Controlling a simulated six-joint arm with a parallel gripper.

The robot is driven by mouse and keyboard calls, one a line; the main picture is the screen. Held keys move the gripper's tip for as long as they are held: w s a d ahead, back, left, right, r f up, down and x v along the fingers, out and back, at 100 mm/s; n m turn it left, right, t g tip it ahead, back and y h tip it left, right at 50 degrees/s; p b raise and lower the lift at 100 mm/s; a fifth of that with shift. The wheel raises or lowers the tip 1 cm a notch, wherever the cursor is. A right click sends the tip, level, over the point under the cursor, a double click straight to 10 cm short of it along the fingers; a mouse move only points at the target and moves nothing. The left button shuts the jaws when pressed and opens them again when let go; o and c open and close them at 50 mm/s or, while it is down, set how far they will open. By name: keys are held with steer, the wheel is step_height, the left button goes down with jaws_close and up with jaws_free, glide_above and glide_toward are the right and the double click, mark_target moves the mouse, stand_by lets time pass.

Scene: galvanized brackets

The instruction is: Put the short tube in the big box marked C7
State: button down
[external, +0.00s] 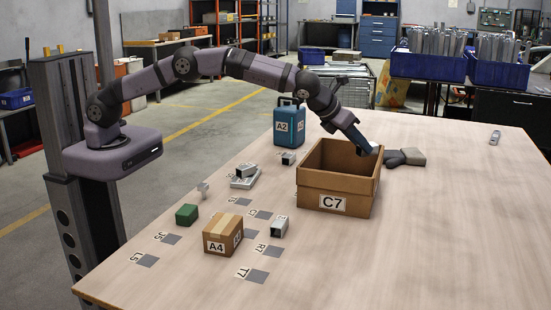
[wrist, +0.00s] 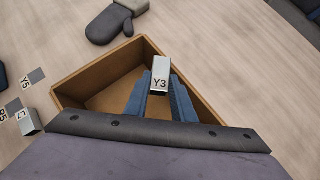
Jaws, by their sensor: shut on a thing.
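The big cardboard box marked C7 (external: 333,203) stands open-topped on the table. My gripper (external: 371,148) is above its far right part; the wrist view shows the fingers (wrist: 160,94) over the box opening. My gripper is shut on a short silvery tube marked Y3 (wrist: 160,74). Only a small part of the tube shows at the fingertips in the external view. In the wrist view the box's brown inside (wrist: 110,97) shows beneath the tube, and the inside looks empty where visible. The near part of the box is hidden by my wrist.
A dark oven mitt (external: 397,158) lies just right of the box. A blue case marked A2 (external: 289,127), a carton marked A4 (external: 222,236), a green block (external: 187,215) and other metal tubes (external: 279,227) stand to the left. The table's right side is mostly clear.

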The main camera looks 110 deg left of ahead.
steer(key=shift+f+b, duration=0.35)
steer(key=shift+f, duration=5.1)
steer(key=shift+f, duration=0.1)
steer(key=c, duration=1.5)
jaws_free()
steer(key=shift+f, duration=0.1)
steer(key=shift+r, duration=0.25)
steer(key=shift+b+v, duration=0.5)
steer(key=shift+v, duration=5.5)
